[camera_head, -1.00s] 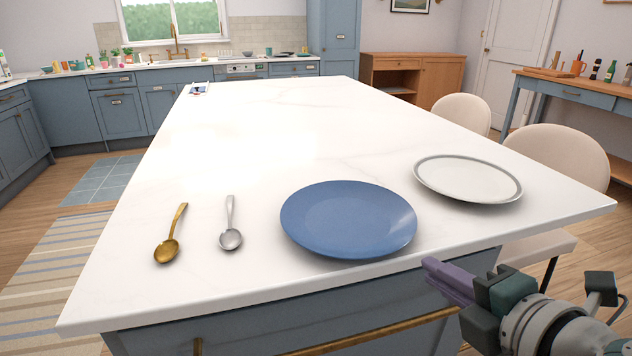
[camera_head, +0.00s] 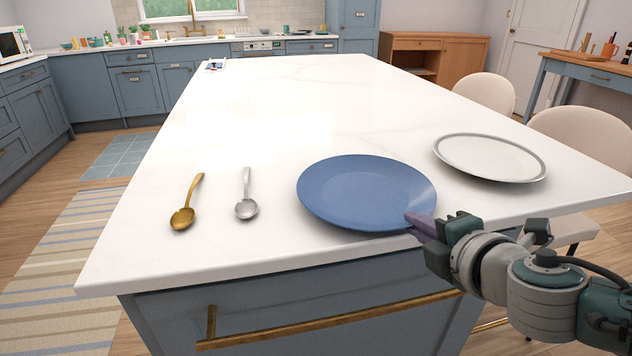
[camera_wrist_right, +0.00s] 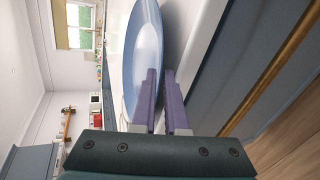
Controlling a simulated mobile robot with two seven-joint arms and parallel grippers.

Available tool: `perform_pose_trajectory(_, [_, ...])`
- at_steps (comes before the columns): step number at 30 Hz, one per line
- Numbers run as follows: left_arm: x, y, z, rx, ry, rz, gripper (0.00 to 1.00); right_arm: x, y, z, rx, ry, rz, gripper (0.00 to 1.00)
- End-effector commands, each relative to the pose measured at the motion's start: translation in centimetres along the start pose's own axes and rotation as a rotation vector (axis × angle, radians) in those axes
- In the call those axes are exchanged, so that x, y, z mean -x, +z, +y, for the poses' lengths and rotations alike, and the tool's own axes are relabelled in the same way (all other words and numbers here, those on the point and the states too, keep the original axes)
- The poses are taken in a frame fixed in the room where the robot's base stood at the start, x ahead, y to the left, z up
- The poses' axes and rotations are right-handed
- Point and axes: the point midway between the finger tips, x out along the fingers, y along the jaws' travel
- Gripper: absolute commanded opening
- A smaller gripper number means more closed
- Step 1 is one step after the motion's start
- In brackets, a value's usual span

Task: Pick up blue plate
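The blue plate (camera_head: 360,190) lies flat near the front edge of the white island top, its right front rim close to the edge. My right gripper (camera_head: 416,228) reaches in from the right at that rim, with one purple finger over the plate and the other just below the rim. In the right wrist view the blue plate (camera_wrist_right: 143,45) is seen nearly edge-on, and its rim runs between the two fingers of my right gripper (camera_wrist_right: 161,75). A gap shows between the fingers, so they are open around the rim. My left gripper is not in view.
A white plate (camera_head: 490,157) lies right of the blue plate. A gold spoon (camera_head: 184,216) and a silver spoon (camera_head: 246,207) lie to its left. A brass rail (camera_head: 330,322) runs along the island's front. The island top (camera_head: 290,95) behind is mostly clear.

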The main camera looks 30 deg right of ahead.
Motion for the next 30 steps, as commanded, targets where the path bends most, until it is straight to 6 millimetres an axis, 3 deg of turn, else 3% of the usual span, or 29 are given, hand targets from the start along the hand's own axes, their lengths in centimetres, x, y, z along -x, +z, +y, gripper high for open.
perform_pose_trajectory(8, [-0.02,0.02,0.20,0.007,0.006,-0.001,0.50,-0.12,-0.01,-0.03,0.000,-0.001,0.000,0.11])
perform_pose_trajectory(12, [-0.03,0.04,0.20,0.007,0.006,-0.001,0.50,-0.11,-0.01,-0.02,0.000,-0.001,0.000,0.00])
perform_pose_trajectory(30, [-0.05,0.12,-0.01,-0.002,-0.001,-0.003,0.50,-0.10,-0.01,-0.03,-0.001,-0.001,0.000,0.00])
